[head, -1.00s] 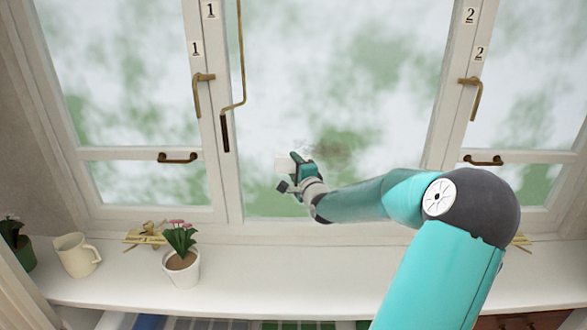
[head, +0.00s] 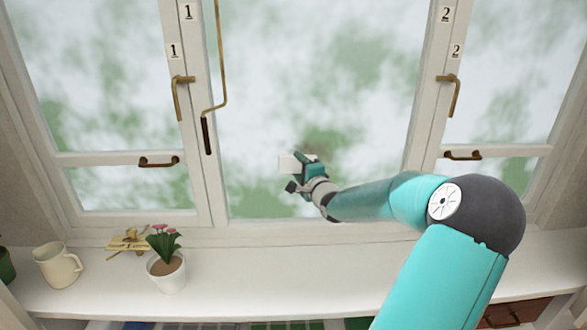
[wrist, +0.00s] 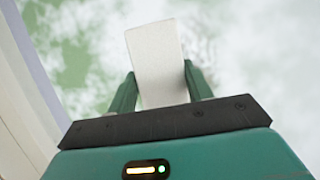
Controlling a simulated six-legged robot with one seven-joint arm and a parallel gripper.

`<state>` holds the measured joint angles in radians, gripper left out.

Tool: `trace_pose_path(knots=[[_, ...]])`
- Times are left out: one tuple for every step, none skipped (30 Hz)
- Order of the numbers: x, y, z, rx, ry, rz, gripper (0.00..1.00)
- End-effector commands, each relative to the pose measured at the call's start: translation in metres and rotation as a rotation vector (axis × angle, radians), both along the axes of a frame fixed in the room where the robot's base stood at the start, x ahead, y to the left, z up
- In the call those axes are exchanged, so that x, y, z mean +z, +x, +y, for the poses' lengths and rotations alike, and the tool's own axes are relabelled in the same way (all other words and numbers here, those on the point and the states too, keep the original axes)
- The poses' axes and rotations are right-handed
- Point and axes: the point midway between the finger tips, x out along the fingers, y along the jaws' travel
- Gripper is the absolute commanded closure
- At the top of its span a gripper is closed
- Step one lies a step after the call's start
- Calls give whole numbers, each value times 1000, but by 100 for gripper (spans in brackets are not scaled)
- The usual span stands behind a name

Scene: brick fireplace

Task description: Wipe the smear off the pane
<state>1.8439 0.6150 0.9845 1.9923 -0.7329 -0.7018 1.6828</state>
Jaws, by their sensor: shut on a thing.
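My gripper (head: 296,168) is shut on a small white block-shaped pad (head: 290,163). In the wrist view the pad (wrist: 157,62) stands upright between the two green fingers, tilted slightly. The pad is in front of the lower part of the middle pane (head: 375,110); I cannot tell whether it touches the glass. A faint greyish smear (head: 318,140) shows on the pane just above and right of my gripper, hard to tell from the blurred green outside. In the wrist view, faint grey marks (wrist: 205,48) show right of the pad. My gripper may hide part of the smear.
A white sill (head: 230,285) runs below the window. On its left stand a cream mug (head: 57,268), a potted pink flower (head: 166,270) and a brass-coloured object (head: 130,242). The sill's middle is clear.

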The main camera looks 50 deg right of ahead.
Motion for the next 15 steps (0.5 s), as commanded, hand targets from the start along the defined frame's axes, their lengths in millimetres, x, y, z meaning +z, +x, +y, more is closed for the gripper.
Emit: trace_pose_path(knots=[[0, -1, -2, -2, 0, -1, 68], [0, -2, -2, -2, 1, -1, 68], [0, -3, -3, -3, 1, -1, 68], [0, -4, -4, -3, 1, -1, 68], [0, -5, -5, -4, 1, -1, 68], [0, -8, -8, -5, 1, -1, 68], [0, -10, -10, -5, 1, -1, 68], [0, -12, -11, -5, 1, -1, 68], [0, -14, -13, -5, 0, -1, 68], [0, -16, -14, -5, 1, -1, 68], [0, -18, -16, -5, 2, -2, 68], [0, -21, -18, -5, 1, -1, 68], [0, -23, -20, -5, 0, -1, 68], [0, -24, -21, -5, 1, -1, 68], [0, -26, -22, -4, 1, -1, 68]])
